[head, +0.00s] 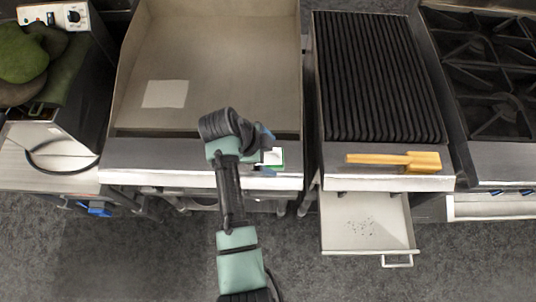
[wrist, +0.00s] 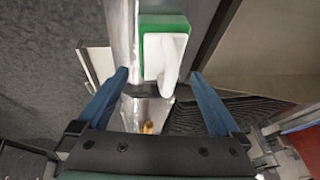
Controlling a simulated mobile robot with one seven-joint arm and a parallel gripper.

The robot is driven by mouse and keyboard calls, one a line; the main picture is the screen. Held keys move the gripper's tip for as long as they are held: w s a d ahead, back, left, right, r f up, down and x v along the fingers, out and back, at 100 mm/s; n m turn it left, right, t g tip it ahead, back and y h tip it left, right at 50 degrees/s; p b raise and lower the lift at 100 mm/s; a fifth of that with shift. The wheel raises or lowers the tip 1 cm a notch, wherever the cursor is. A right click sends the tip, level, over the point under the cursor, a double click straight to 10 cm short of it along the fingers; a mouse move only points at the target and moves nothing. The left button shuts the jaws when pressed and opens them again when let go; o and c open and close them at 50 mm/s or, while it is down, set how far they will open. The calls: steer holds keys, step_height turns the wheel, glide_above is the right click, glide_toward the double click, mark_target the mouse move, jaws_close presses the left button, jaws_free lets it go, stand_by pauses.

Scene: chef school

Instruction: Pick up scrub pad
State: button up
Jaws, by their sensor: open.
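The scrub pad (wrist: 163,48) is a green block with a white handle-like part on top, lying on the metal front ledge of the flat griddle. It also shows in the head view (head: 274,157), partly hidden by my wrist. My gripper (wrist: 159,76) is open and empty. Its two blue fingers reach out on either side of the scrub pad in the wrist view, with the near end of the pad between the fingertips in the picture. In the head view my gripper (head: 266,139) is mostly hidden behind my wrist, above the ledge. I see no contact with the pad.
A white flat square (head: 165,94) lies on the griddle plate (head: 220,45). A yellow brush-like tool (head: 408,161) lies on the ledge of the ribbed grill (head: 380,75) to the right. A drawer (head: 340,236) stands open below that grill. Burners (head: 495,70) are at far right.

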mark_target(276, 156)
steer(key=shift+x, duration=1.75)
steer(key=shift+d+r, duration=0.1)
steer(key=shift+r, duration=0.05)
steer(key=c, duration=1.3)
steer(key=shift+r, duration=0.1)
step_height(276, 156, up, 10)
steer(key=shift+f+b, duration=0.1)
steer(key=shift+b, duration=0.4)
